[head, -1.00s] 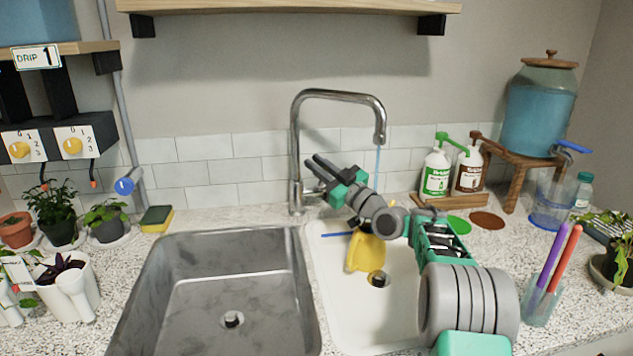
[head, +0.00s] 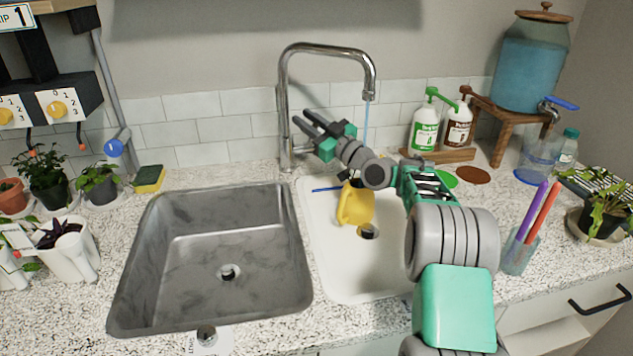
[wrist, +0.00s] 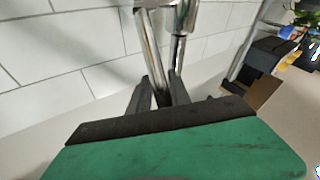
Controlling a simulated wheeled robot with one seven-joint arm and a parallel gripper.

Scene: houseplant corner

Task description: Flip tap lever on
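The chrome gooseneck tap (head: 284,100) stands behind the sinks, and a thin blue stream of water (head: 366,125) falls from its spout. My gripper (head: 301,118) is beside the tap's upright at mid-height, fingers pointing up and left, parted and with nothing seen held. The tap lever cannot be made out clearly; a short chrome part (head: 301,150) shows low beside the upright, partly behind my gripper. In the wrist view, my dark fingers (wrist: 160,92) are apart, with chrome tubing (wrist: 150,45) just beyond them. Contact cannot be told.
A yellow jug (head: 355,206) sits in the white basin (head: 335,265) below the stream. A steel sink (head: 215,255) is left of it. Green and brown pump bottles (head: 425,128) stand right of the tap. A sponge (head: 149,179) and potted plants are at left.

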